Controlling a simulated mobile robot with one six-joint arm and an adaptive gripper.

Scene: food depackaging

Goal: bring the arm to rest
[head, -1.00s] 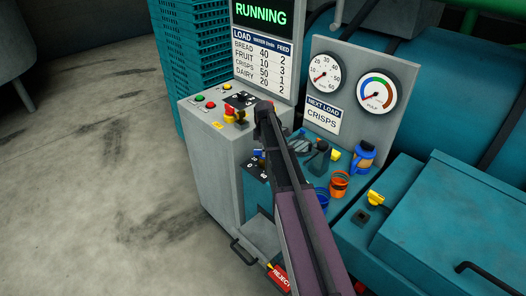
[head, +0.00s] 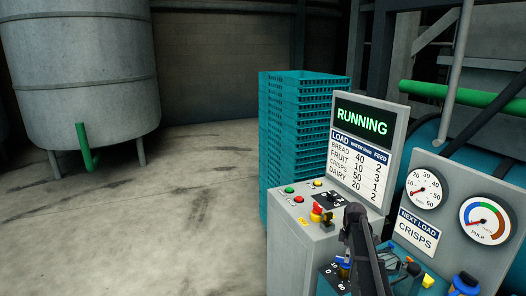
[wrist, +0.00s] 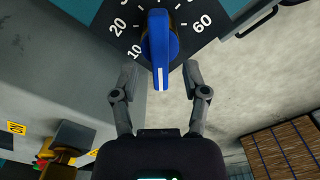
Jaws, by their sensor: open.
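My gripper (wrist: 160,85) is open and empty in the wrist view. Its two fingers stand apart, below a blue dial knob (wrist: 160,45) on a dark scale plate marked 10, 20 and 60. The knob's white line points down in that view, near the 10. In the head view my arm rises at the lower right and hides part of the control cabinet (head: 292,235). The gripper itself is not clearly seen there.
The screen (head: 361,128) reads RUNNING above a load table. A sign (head: 418,230) reads NEXT LOAD CRISPS beside two gauges. Teal stacked crates (head: 290,130) stand behind the cabinet. A grey tank (head: 80,70) stands at the left. The floor (head: 150,225) between is open.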

